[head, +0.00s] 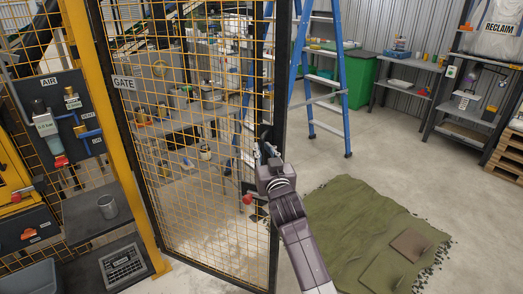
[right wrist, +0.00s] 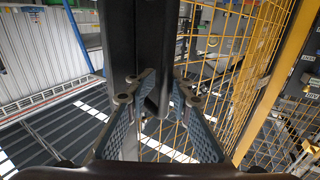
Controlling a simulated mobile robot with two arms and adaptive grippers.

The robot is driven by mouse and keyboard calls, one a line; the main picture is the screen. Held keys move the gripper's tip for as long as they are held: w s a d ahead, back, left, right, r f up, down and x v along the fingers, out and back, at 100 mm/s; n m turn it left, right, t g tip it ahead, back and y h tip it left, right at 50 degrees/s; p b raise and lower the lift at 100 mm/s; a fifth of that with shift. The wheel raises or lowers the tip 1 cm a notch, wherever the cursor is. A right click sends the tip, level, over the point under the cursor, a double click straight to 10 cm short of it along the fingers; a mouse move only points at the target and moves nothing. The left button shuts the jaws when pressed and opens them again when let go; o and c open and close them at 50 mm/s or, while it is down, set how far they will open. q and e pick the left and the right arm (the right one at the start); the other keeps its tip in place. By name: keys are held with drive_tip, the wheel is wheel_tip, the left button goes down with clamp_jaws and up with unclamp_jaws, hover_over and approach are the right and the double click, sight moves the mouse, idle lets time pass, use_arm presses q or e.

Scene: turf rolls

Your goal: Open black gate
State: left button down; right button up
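The black gate (head: 121,133) has a dark frame, orange-yellow mesh and a GATE label. It stands upright, from beside the yellow post on the left to its edge at the picture's middle. My right gripper (head: 268,152) is at this edge, by a black handle. In the right wrist view, the gripper's fingers (right wrist: 160,98) are on either side of the dark handle (right wrist: 157,95), in front of a black upright (right wrist: 135,35). Whether both pads press on it, I cannot tell. My left gripper is not in view.
A blue stepladder (head: 342,75) stands behind the gate edge. A green mat (head: 365,215) lies on the floor at right. Open floor (head: 385,150) lies right of the gate.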

drive_tip(key=shift+o, duration=0.5)
drive_tip(key=shift+s+d, duration=0.1)
drive_tip(key=shift+s+a, duration=0.15)
drive_tip(key=shift+a, duration=0.05)
drive_tip(key=s+d, duration=0.2)
drive_tip(key=s, duration=0.9)
drive_tip(key=shift+s+d, duration=0.2)
drive_tip(key=shift+s, duration=0.05)
drive_tip(key=shift+c, duration=0.3)
